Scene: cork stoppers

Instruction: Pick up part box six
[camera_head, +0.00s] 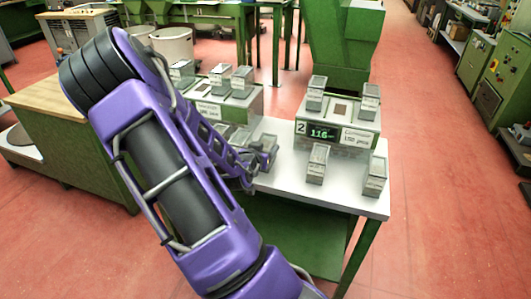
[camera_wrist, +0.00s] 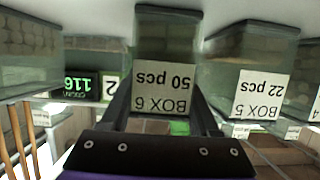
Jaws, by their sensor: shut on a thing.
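Part box six (camera_wrist: 165,45) is a clear grey box with a white label reading "BOX 6, 50 pcs". It appears upside down in the wrist view, between the two dark fingers of my gripper (camera_wrist: 163,88). The gripper is shut on it. In the head view my gripper (camera_head: 256,160) is low over the white table (camera_head: 290,185), at its left part, and my arm hides much of the box there. I cannot tell whether the box touches the table.
Box five (camera_wrist: 262,75), labelled 22 pcs, stands beside box six. A green scale (camera_head: 338,118) reading 116 carries more boxes. Two boxes stand at the table's front right (camera_head: 317,163) (camera_head: 375,176). Another scale (camera_head: 225,100) with boxes is behind my arm. Red floor lies clear at right.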

